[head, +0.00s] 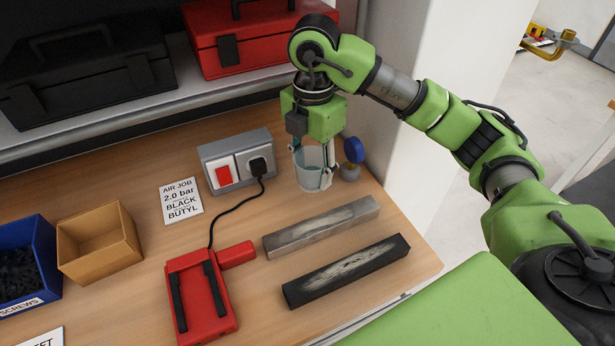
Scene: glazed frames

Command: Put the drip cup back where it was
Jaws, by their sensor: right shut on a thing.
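The drip cup (309,177) is a clear, grey-tinted cup at the back right of the wooden bench, near the wall. My right gripper (315,170) comes down from above and is shut on the cup, with its fingers at the cup's sides. The cup looks upright. I cannot tell whether its base touches the bench. My left gripper does not show.
A blue-capped jar (352,159) stands close to the right of the cup. A socket box (236,162) with a plug is to its left. A grey bar (321,227) and a black bar (346,271) lie in front. A red cradle (201,297) and a cardboard bin (98,243) are farther left.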

